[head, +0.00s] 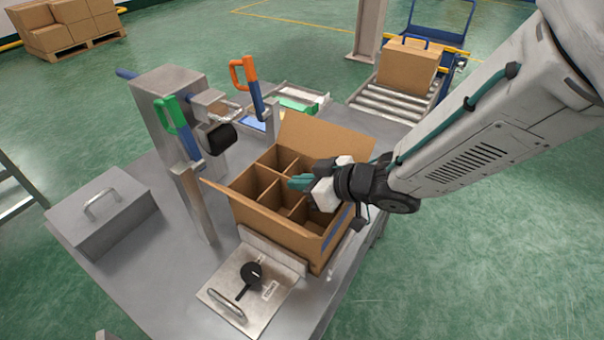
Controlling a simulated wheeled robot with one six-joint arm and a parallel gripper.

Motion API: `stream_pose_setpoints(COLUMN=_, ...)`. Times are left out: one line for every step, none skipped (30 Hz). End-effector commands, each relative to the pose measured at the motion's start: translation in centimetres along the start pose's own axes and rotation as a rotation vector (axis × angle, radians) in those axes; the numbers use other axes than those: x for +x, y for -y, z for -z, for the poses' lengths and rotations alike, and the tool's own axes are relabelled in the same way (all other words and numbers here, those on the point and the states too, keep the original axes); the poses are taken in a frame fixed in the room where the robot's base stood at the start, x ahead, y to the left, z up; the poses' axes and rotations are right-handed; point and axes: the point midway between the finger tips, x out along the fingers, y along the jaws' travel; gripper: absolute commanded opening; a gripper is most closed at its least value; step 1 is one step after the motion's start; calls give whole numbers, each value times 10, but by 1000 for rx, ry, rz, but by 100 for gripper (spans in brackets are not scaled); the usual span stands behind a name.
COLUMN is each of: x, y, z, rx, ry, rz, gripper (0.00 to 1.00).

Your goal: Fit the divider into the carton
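The open brown carton (267,235) stands on the grey metal table, with its flaps spread outward. The cardboard divider (270,183) is inside the carton, its crossed walls forming several compartments. Its top edges look roughly level with or slightly below the carton rim; whether it rests on the bottom is hidden. My gripper (298,183) reaches in from the right, its teal fingertips over the middle of the divider. I cannot tell whether the fingers touch or hold a divider wall. The gripper and wrist hide the divider's right part.
A metal plate with a black knob (251,273) lies in front of the carton. A lidded metal box (103,212) sits at left. A roller conveyor (388,101) with a closed carton (408,66) is behind.

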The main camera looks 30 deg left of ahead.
Motion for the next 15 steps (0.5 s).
stream_pose_setpoints(x=1, y=0, z=-2, rx=1, ry=0, rz=0, gripper=0)
stream_pose_setpoints(x=1, y=0, z=-3, rx=1, ry=0, rz=0, gripper=0)
stream_pose_setpoints(x=2, y=0, z=-3, rx=1, ry=0, rz=0, gripper=0)
stream_pose_setpoints(x=2, y=0, z=-4, rx=1, ry=0, rz=0, gripper=0)
stream_pose_setpoints(x=2, y=0, z=-4, rx=0, ry=0, rz=0, gripper=0)
stream_pose_setpoints(x=2, y=0, z=-4, rx=0, ry=0, rz=0, gripper=0)
stream_pose_setpoints(x=2, y=0, z=-4, rx=0, ry=0, rz=0, gripper=0)
stream_pose_setpoints(x=2, y=0, z=-4, rx=0, ry=0, rz=-1, gripper=0)
stream_pose_setpoints(x=2, y=0, z=-4, rx=0, ry=0, rz=-1, gripper=0)
stream_pose_setpoints(x=2, y=0, z=-4, rx=0, ry=0, rz=-1, gripper=0)
stream_pose_setpoints(x=2, y=0, z=-4, rx=0, ry=0, rz=0, gripper=0)
stream_pose_setpoints(x=2, y=0, z=-4, rx=0, ry=0, rz=0, gripper=0)
stream_pose_setpoints(x=2, y=0, z=-4, rx=0, ry=0, rz=-1, gripper=8)
stream_pose_setpoints(x=2, y=0, z=-4, rx=0, ry=0, rz=0, gripper=17)
stream_pose_setpoints(x=2, y=0, z=-4, rx=0, ry=0, rz=0, gripper=28)
